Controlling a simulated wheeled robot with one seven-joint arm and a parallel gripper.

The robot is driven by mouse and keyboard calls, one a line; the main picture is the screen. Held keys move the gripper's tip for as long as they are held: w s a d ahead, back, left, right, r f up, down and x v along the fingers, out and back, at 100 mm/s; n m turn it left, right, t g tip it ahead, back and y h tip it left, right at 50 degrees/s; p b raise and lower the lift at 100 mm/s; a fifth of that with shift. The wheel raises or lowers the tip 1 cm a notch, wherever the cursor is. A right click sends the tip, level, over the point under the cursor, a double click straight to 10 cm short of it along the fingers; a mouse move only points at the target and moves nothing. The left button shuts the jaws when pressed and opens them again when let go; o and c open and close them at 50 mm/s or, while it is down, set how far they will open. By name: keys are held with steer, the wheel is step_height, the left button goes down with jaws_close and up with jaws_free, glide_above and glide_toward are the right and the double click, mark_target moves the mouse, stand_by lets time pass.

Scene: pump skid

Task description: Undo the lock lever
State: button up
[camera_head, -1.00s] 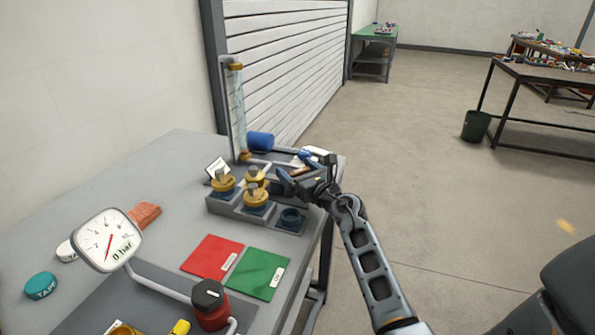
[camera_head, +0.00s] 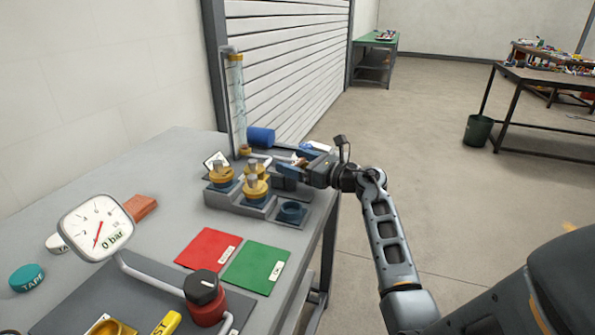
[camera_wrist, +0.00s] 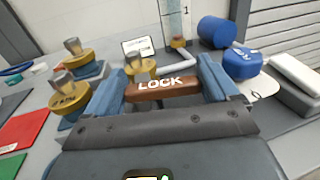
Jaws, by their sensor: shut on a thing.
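The lock lever (camera_wrist: 165,88) is a brown bar marked LOCK in white. In the wrist view it lies across the space between the two blue fingers of my gripper (camera_wrist: 163,86). The fingers are shut on it, one at each end. In the head view my gripper (camera_head: 305,165) is at the far right part of the bench, behind the yellow-capped valves, and mostly hides the lever. The lever's pivot and base are hidden.
Several yellow-capped fittings (camera_head: 256,188) stand close to the left of my gripper. A clear sight tube (camera_head: 237,100) rises behind them, beside a blue cylinder (camera_head: 261,137). Red (camera_head: 208,249) and green (camera_head: 257,269) mats lie in front. The gauge (camera_head: 97,228) reads 0 bar.

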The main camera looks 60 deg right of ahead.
steer(key=shift+w+f+n+y+b, duration=0.15)
steer(key=shift+n+y+b, duration=0.5)
steer(key=shift+y, duration=0.35)
steer(key=shift+w+r+n+y+b, duration=0.1)
steer(key=shift+n+y+b, duration=0.5)
steer(key=shift+y, duration=0.4)
steer(key=shift+n+y, duration=0.25)
steer(key=shift+y, duration=0.05)
steer(key=o, duration=0.8)
steer(key=s, duration=0.7)
steer(key=shift+s+d+b, duration=0.35)
steer(key=shift+d+b, duration=0.05)
